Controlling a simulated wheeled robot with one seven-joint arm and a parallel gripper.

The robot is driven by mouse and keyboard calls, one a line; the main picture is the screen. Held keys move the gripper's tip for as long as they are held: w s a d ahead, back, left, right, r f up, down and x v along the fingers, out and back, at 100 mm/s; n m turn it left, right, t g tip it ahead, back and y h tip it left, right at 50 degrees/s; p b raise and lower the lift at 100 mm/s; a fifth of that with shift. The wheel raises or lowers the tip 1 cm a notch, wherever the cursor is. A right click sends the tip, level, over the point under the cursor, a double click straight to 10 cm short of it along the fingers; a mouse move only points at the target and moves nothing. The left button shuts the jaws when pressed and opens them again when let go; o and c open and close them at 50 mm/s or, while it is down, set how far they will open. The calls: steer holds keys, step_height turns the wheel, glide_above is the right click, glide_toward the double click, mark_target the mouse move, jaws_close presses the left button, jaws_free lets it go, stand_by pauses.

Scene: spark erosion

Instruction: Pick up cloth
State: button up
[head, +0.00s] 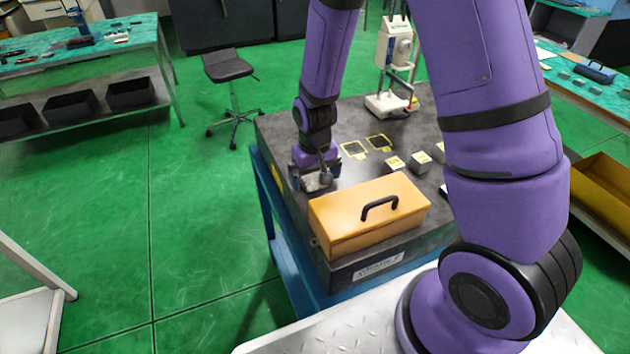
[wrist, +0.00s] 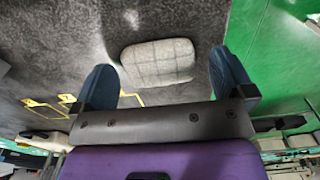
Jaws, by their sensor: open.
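The cloth (wrist: 158,62) is a grey, checked, folded pad lying on the dark stone table top in the wrist view. In the head view the cloth (head: 316,183) shows as a small pale patch near the table's left edge, partly hidden by my gripper. My gripper (head: 316,180) points down just over it. In the wrist view my gripper (wrist: 163,82) is open, with one blue-grey finger on each side of the cloth. The fingers do not appear to touch it. I cannot tell the exact height of the fingertips above the table.
An orange box (head: 370,210) with a black handle stands just in front of the cloth on the dark table (head: 275,130). Several small grey blocks (head: 420,160) and yellow-marked squares (head: 367,146) lie to the right. A white stand instrument (head: 392,65) is at the back. The table edge is close on the left.

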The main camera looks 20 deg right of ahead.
mark_target(315, 178)
steer(key=c, duration=0.9)
steer(key=shift+r, duration=0.1)
step_height(315, 178, up, 10)
steer(key=shift+f, duration=0.1)
